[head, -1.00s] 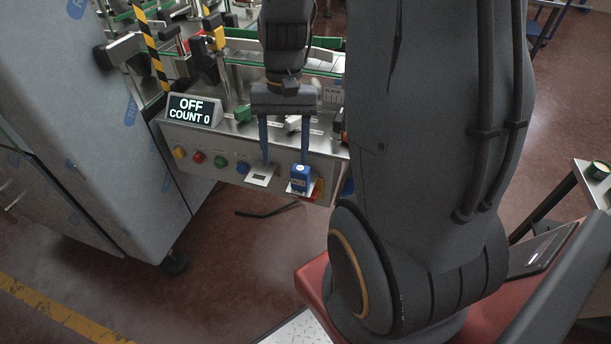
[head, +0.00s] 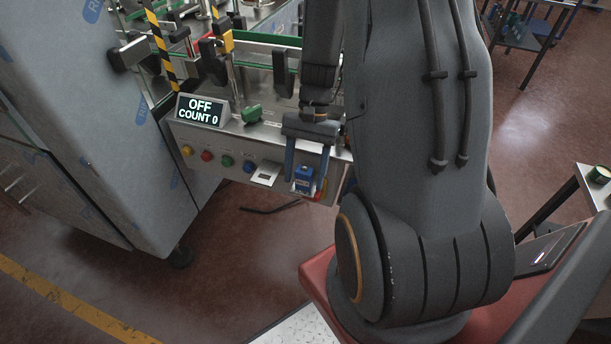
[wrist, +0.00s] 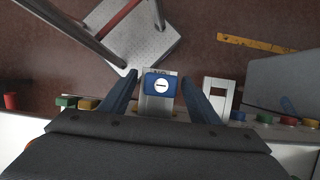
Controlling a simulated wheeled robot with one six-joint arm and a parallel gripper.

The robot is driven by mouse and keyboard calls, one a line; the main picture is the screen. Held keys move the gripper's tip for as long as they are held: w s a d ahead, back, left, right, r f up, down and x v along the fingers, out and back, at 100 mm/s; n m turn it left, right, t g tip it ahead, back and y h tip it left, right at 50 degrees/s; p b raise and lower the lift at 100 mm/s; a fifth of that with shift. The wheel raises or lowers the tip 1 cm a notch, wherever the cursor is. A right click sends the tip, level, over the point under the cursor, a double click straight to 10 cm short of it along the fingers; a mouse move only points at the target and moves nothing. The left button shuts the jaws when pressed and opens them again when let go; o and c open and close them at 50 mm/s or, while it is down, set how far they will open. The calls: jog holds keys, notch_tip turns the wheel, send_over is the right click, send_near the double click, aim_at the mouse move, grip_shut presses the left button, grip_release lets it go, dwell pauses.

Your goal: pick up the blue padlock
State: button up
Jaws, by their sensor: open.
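The blue padlock (head: 304,178) sits at the front edge of the machine's panel, on a small metal plate. In the wrist view the padlock (wrist: 161,85) shows from above, with a white round mark on its top. My gripper (head: 306,180) is open, its two blue fingers on either side of the padlock. In the wrist view the fingers (wrist: 160,98) stand left and right of it, with gaps visible. I cannot tell how far down they reach beside it.
An empty metal plate with a slot (wrist: 218,97) projects beside the padlock. Coloured buttons (head: 207,156) line the panel, with an OFF COUNT 0 display (head: 201,109) above. A green block (head: 251,113) lies on the machine top. A grey cabinet (head: 100,130) stands left.

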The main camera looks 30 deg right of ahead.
jog(key=shift+a+f, duration=0.1)
jog(key=shift+f, duration=0.2)
jog(key=c, duration=1.2)
jog(key=shift+r, duration=0.1)
jog(key=shift+c, duration=0.2)
